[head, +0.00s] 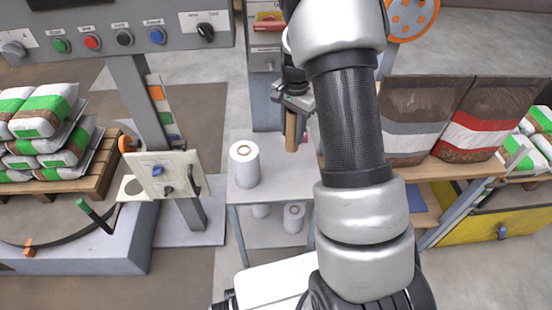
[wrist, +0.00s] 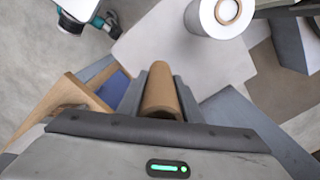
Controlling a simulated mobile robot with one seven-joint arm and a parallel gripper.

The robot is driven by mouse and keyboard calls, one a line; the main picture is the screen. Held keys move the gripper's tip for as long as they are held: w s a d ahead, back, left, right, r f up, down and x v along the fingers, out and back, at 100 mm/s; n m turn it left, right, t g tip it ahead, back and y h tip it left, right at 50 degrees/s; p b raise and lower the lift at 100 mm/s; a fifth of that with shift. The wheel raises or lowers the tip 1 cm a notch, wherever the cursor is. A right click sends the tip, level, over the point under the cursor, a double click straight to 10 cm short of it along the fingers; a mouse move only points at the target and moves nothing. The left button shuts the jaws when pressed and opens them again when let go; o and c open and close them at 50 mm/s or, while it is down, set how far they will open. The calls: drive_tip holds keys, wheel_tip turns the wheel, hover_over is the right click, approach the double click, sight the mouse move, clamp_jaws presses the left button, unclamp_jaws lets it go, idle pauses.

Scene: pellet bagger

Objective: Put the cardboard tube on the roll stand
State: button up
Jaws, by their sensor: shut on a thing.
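The brown cardboard tube (head: 291,133) hangs upright below my gripper (head: 292,103) in the head view. In the wrist view the tube (wrist: 161,93) sits between the two grey fingers of my gripper (wrist: 160,97), which are shut on it. The roll stand, a pale table (head: 268,185) with a lower shelf, lies under the tube in the head view; its top also shows in the wrist view (wrist: 178,45). The tube appears over the right back part of the top. I cannot tell whether its lower end touches the surface.
A white roll (head: 245,166) stands on the left of the stand's top, apart from the tube. White rolls (head: 294,217) stand on the lower shelf. A wooden shelf with bags (head: 414,118) is at the right. A control box (head: 164,172) is at the left.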

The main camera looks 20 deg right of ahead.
drive_tip(key=shift+w+d+f+m+b, duration=0.2)
drive_tip(key=shift+d+f+m, duration=0.3)
drive_tip(key=shift+f, duration=1.55)
drive_tip(key=shift+w+d+f+m+b, duration=0.1)
drive_tip(key=shift+d+f+m+b, duration=0.35)
drive_tip(key=shift+f, duration=1.6)
drive_tip(key=shift+w+d+f+m+b, duration=0.15)
drive_tip(key=shift+d+f+m, duration=0.35)
drive_tip(key=shift+f, duration=1.55)
drive_tip(key=shift+a, duration=0.15)
drive_tip(key=shift+f, duration=0.25)
drive_tip(key=o, duration=1)
drive_tip(key=shift+o, duration=0.2)
drive_tip(key=shift+r, duration=0.1)
